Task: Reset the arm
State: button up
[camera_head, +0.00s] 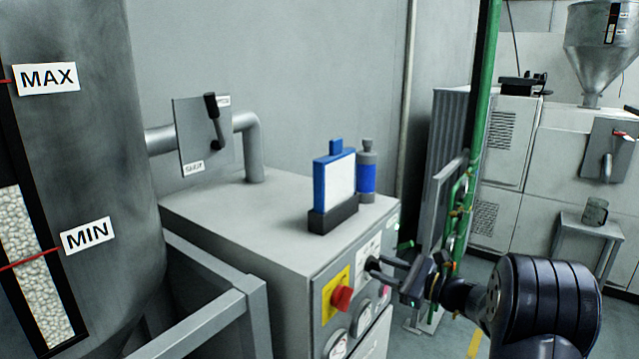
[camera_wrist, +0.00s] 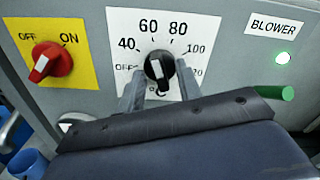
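My gripper (camera_head: 385,268) is at the front panel of the grey cabinet (camera_head: 235,225) in the head view. In the wrist view its two fingers (camera_wrist: 160,78) stand apart, one on each side of a black dial knob (camera_wrist: 160,68) with a white pointer. The fingers look close to the knob, but contact is hard to tell. Nothing is lifted or carried. The dial's white plate reads 40, 60, 80, 100 and OFF, and the pointer is near upright. My arm (camera_head: 545,305) reaches in from the lower right.
A red OFF/ON switch (camera_wrist: 51,64) on yellow is left of the dial. A lit green lamp (camera_wrist: 283,57) sits under the BLOWER label (camera_wrist: 274,25). A blue-framed magazine (camera_head: 335,180) and a blue-grey bottle (camera_head: 366,172) stand on the cabinet. A green pipe (camera_head: 481,90) rises behind my gripper.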

jog(key=shift+d, duration=0.1)
dwell(0.4)
jog(key=b+v, duration=0.3)
jog(key=v, duration=0.8)
jog(key=p+x, duration=0.2)
jog(key=x, duration=0.9)
jog(key=shift+f+p, duration=0.2)
jog(key=shift+p, duration=0.15)
jog(key=shift+n+b, duration=0.7)
jog(key=shift+n, duration=0.4)
jog(key=n+b, duration=0.1)
jog(key=n, duration=0.1)
jog(key=shift+n, duration=0.3)
jog(key=n+b, duration=0.2)
jog(key=n, duration=0.2)
jog(key=shift+s+r+n, duration=0.1)
jog(key=shift+n, duration=0.2)
